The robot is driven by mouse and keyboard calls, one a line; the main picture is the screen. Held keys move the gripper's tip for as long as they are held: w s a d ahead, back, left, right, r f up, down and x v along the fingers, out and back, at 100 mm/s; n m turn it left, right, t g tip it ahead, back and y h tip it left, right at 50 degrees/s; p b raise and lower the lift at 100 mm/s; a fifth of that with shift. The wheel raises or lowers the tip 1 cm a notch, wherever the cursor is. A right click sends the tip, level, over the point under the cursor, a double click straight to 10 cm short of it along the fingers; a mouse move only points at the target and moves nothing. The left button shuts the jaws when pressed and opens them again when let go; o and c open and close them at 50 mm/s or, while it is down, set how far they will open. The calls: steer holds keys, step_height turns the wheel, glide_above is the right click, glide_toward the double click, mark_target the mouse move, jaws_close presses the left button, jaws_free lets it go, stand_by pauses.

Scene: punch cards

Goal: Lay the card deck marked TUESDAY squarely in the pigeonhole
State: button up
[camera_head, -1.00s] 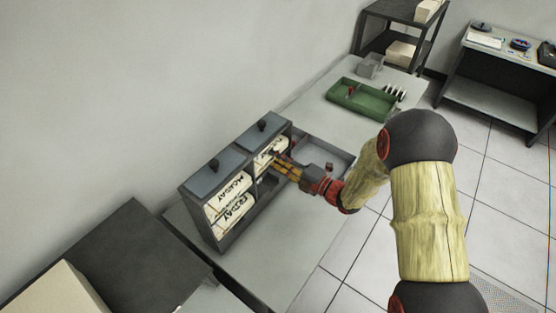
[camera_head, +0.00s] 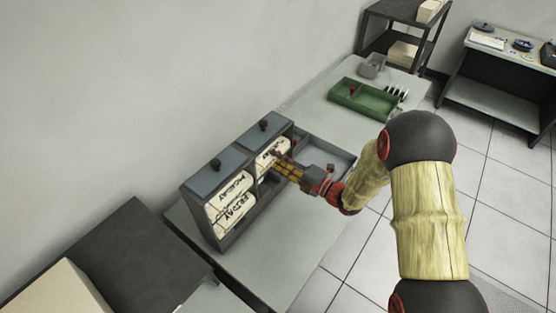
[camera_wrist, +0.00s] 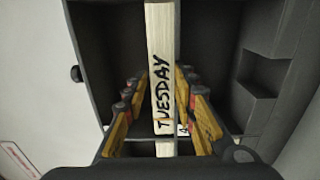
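The TUESDAY deck is a pale, narrow block in the wrist view (camera_wrist: 160,85), its black lettering facing me. In the head view a pale lettered deck (camera_head: 270,150) is in the upper part of the right column of the dark grey pigeonhole cabinet (camera_head: 232,242). My gripper (camera_head: 278,162) reaches into that opening. In the wrist view its orange fingers (camera_wrist: 164,82) stand on both sides of the deck, with narrow dark gaps seeming to show beside it. The deck's far end, and how squarely it lies, are hidden.
The left column holds MONDAY (camera_head: 234,188) and FRIDAY (camera_head: 237,214) decks. A grey tray (camera_head: 345,158) lies right of the cabinet on the table. A green tray (camera_head: 372,101) and small grey box (camera_head: 372,66) stand farther back. The front table (camera_head: 262,268) is clear.

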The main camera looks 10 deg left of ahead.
steer(key=o, duration=0.4)
steer(key=shift+f, duration=0.1)
steer(key=shift+s+d, duration=0.1)
steer(key=v, duration=1.1)
steer(key=shift+s+d, duration=0.25)
steer(key=shift+d, duration=0.1)
